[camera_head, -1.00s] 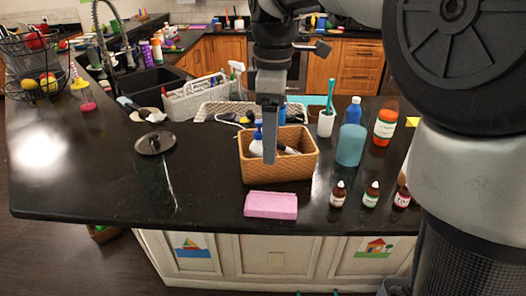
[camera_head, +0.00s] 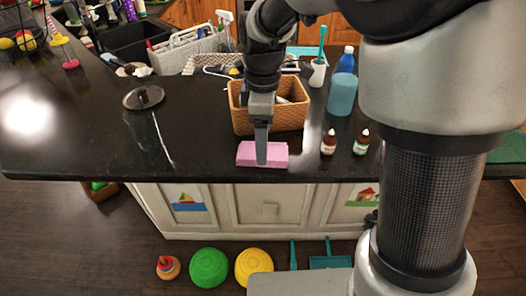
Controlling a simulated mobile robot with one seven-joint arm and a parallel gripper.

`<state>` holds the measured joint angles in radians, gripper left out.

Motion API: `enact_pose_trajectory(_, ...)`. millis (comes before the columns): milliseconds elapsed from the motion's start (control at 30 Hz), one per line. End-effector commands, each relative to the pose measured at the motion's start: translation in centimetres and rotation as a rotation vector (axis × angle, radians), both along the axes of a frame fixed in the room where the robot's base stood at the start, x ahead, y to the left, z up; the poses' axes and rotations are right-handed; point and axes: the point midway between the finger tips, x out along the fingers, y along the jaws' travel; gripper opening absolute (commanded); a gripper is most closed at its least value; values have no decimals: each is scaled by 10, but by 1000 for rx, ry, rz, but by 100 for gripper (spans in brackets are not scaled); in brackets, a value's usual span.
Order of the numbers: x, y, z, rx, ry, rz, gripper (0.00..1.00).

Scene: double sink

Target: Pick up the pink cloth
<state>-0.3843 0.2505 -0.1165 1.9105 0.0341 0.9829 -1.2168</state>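The pink cloth (camera_head: 245,154) lies folded in a flat block on the black counter, near its front edge. My gripper (camera_head: 261,160) points down in front of the cloth's middle in the picture and hides part of it. Its fingers are seen edge-on, so I cannot tell whether they are open or shut, or whether they touch the cloth.
A wicker basket (camera_head: 240,122) stands just behind the cloth. Two small brown bottles (camera_head: 328,143) stand to the right, with a blue bottle (camera_head: 342,94) behind them. A round lid (camera_head: 143,97) lies to the left. The counter left of the cloth is mostly clear.

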Motion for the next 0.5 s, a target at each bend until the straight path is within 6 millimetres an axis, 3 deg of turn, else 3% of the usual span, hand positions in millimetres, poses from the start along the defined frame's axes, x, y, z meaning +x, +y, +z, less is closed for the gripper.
enact_pose_trajectory(200,-2,0,-25,0,1,1,73)
enact_pose_trajectory(433,-1,0,-27,1,-1,1,73)
enact_pose_trajectory(500,-1,0,-27,1,-1,0,64)
